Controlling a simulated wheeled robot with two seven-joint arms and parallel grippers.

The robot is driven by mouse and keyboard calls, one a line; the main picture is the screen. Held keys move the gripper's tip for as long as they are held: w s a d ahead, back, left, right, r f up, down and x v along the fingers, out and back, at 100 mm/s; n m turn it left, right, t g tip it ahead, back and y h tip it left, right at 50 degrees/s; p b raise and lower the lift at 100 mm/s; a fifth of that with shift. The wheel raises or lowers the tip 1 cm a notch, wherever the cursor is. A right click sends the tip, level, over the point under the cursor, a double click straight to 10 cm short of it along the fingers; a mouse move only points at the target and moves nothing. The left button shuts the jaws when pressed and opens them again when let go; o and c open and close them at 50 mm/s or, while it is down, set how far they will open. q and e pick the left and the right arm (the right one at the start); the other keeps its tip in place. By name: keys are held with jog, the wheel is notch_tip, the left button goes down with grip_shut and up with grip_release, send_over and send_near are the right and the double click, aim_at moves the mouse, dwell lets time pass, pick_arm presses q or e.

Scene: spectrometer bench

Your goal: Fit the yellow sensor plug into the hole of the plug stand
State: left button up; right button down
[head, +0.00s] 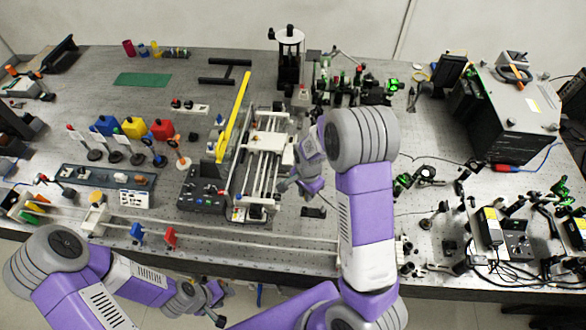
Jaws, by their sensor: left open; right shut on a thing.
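I cannot clearly make out the yellow sensor plug or the plug stand with its hole in the head view. My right gripper (284,188) is over the bench, at the right side of the silver rail assembly (262,165). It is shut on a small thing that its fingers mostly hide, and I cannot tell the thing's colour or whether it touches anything. My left gripper (216,308) is low in the picture, in front of the bench's near edge. It is open and holds nothing visible.
Blue (105,125), yellow (133,127) and red (162,129) blocks stand at the left behind several small posts. A long yellow bar (234,117) lies beside the rail assembly. A dark control box (201,188) is to its left. Cabled instruments crowd the right.

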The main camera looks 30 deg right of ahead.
aim_at(314, 211)
jog(key=shift+w+r, duration=0.1)
jog(key=shift+w, duration=0.15)
jog(key=shift+s+a+r, duration=0.1)
jog(key=shift+s+r, duration=0.05)
jog(key=shift+s, duration=0.4)
jog(key=shift+f, duration=0.2)
jog(key=shift+f+b, duration=0.85)
jog(key=shift+b, duration=0.05)
notch_tip(314, 211, down, 2)
jog(key=shift+f+b, duration=0.1)
jog(key=shift+b, duration=0.75)
pick_arm(q)
jog(key=f, duration=0.3)
jog(key=shift+s+f, duration=0.2)
jog(key=shift+f, duration=0.05)
pick_arm(e)
jog(key=shift+f, duration=0.25)
pick_arm(q)
jog(key=shift+f+b, duration=0.1)
jog(key=shift+b, duration=0.2)
pick_arm(e)
jog(key=shift+f, duration=0.15)
pick_arm(q)
jog(key=shift+f+b, duration=0.9)
pick_arm(e)
jog(key=shift+f, duration=1.15)
